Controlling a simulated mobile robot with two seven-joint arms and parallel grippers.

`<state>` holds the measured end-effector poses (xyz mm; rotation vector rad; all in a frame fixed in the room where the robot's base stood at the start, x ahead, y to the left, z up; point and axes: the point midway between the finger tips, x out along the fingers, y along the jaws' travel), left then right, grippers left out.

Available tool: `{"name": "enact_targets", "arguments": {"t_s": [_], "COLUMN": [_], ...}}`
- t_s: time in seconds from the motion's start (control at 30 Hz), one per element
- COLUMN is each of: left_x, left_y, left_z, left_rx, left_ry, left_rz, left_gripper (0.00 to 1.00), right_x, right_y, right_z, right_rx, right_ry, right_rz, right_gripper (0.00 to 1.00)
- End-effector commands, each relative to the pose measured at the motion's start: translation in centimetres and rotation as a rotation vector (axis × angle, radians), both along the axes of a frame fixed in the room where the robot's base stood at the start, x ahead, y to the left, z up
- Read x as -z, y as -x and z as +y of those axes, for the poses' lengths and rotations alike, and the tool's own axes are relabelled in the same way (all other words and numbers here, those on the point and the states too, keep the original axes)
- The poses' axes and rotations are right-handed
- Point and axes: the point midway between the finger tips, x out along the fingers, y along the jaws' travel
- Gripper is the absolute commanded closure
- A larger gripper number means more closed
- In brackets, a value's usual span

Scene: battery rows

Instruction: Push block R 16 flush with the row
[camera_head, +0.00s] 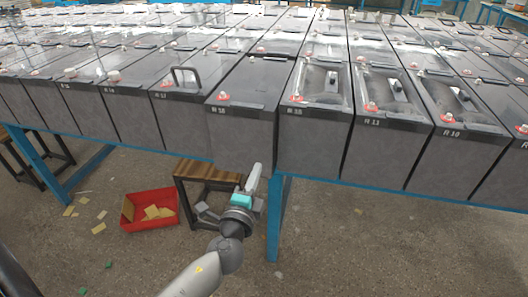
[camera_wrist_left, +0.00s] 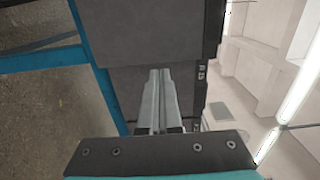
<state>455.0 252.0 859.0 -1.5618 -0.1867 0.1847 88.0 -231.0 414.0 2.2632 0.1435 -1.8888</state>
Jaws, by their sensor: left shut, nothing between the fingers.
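Block R 16 (camera_head: 243,136) is a dark grey battery block whose small label is hard to read. It juts out past its left neighbour and over the blue table edge. My left gripper (camera_head: 257,168) is shut and empty, in front of the lower right part of that block's front face. In the left wrist view the closed fingers (camera_wrist_left: 160,72) point at the row, near the edge between the nearer block face (camera_wrist_left: 150,30) and a face set farther back (camera_wrist_left: 125,82). I cannot tell whether the fingertips touch. My right gripper is not in view.
Neighbouring blocks stand tight on the left (camera_head: 180,122) and right (camera_head: 310,148). A blue table frame (camera_head: 279,215) has a leg right of my gripper. A wooden stool (camera_head: 200,172) and a red bin (camera_head: 150,220) stand below. The floor at the right front is clear.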

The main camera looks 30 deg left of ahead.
Motion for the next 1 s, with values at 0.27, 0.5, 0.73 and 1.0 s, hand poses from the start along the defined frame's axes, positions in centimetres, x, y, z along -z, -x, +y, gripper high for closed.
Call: {"name": "enact_targets", "arguments": {"t_s": [0.27,0.5,0.73,1.0], "left_x": [-0.1,0.1,0.1,0.1], "left_y": [-4.3,-6.9,-7.7,-7.7], "left_z": [1.1,1.6,1.8,1.8], "left_rx": [0.0,0.001,0.001,0.001], "left_ry": [-0.001,0.0,0.001,0.001], "left_rz": [-0.001,0.0,0.001,0.002], "left_gripper": [1.0,1.0,1.0,1.0], "right_x": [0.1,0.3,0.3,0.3], "right_y": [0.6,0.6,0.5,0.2], "right_z": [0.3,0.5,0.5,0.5], "right_rx": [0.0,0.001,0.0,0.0], "right_ry": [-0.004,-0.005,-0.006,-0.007], "right_rz": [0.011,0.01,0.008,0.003], "right_gripper": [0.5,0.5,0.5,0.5]}}
